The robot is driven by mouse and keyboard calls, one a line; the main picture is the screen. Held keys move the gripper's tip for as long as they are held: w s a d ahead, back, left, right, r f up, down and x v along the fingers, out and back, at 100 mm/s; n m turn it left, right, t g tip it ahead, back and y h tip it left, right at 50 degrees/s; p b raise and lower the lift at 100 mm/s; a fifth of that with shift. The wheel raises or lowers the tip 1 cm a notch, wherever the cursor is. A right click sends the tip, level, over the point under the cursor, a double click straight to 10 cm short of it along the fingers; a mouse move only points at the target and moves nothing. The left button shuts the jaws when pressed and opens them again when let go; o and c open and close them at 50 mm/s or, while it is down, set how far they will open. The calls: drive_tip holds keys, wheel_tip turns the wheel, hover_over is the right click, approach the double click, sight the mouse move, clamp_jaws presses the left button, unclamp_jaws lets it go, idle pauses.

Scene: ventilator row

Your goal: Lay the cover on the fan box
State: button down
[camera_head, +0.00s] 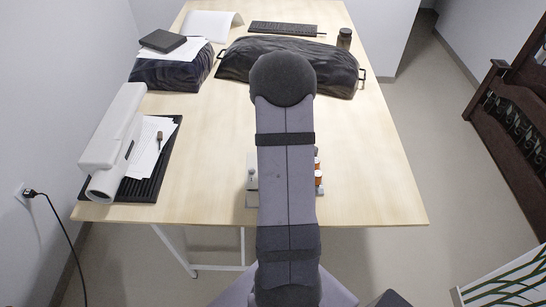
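My arm rises through the middle of the picture and hides the table's front middle. My gripper does not show. To the left of the arm, a small light grey piece with a knob-like top (252,175) stands near the front edge of the table. It is partly hidden behind the arm. To the right of the arm, small orange and white pieces (319,179) stand in a short row, also partly hidden. I cannot tell whether any of these is the fan box or its cover.
The wooden table (385,180) is clear at the front right. A white machine (112,140) sits on a black ribbed mat (140,189) with papers at left. Dark covered bundles (335,68) (172,72), a keyboard (282,28) and a dark jar (344,38) lie farther back.

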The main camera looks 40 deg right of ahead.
drive_tip(key=shift+f, duration=1)
idle(2.1)
drive_tip(key=c, duration=1.7)
unclamp_jaws()
drive_tip(key=shift+r+p, duration=2.65)
drive_tip(key=shift+r, duration=0.85)
